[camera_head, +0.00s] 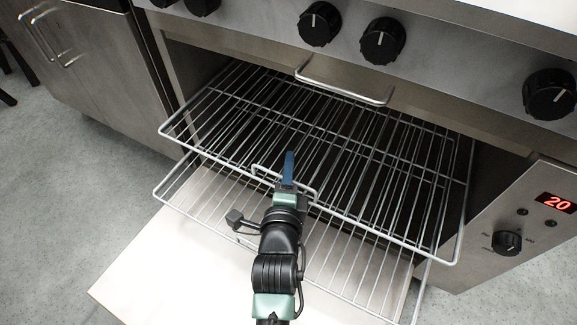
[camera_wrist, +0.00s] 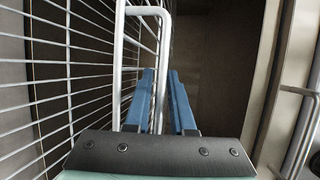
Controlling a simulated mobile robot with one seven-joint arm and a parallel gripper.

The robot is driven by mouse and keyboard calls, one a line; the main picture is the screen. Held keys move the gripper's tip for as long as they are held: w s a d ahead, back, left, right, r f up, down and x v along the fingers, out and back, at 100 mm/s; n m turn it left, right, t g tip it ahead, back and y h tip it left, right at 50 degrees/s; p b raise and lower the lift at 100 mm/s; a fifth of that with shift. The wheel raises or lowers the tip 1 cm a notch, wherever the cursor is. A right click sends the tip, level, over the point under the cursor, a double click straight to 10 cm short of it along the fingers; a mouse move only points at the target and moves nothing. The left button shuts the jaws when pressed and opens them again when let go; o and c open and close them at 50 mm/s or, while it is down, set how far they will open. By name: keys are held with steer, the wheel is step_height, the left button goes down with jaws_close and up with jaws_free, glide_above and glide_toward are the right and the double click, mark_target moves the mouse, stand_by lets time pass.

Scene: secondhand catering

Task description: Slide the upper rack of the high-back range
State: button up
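The upper rack (camera_head: 330,172) of the range is a silvery wire grid, drawn partly out of the oven cavity. A wire handle loop (camera_head: 311,188) stands at its front edge. My gripper (camera_head: 289,168) is at this loop, its blue fingers pointing into the oven. In the wrist view the rack (camera_wrist: 85,60) runs along the left side, and the handle loop (camera_wrist: 129,50) rises beside the fingers. One bar of the loop passes between the two close-set fingers (camera_wrist: 161,90), which appear shut on it. The contact itself is partly hidden.
A lower wire rack (camera_head: 345,262) sticks out below, above the lowered oven door (camera_head: 165,262). A bar handle (camera_head: 345,85) and black knobs (camera_head: 383,41) are above the opening. A control panel (camera_head: 530,215) reading 20 is at the right.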

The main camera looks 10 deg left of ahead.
jaws_close()
stand_by(1.3)
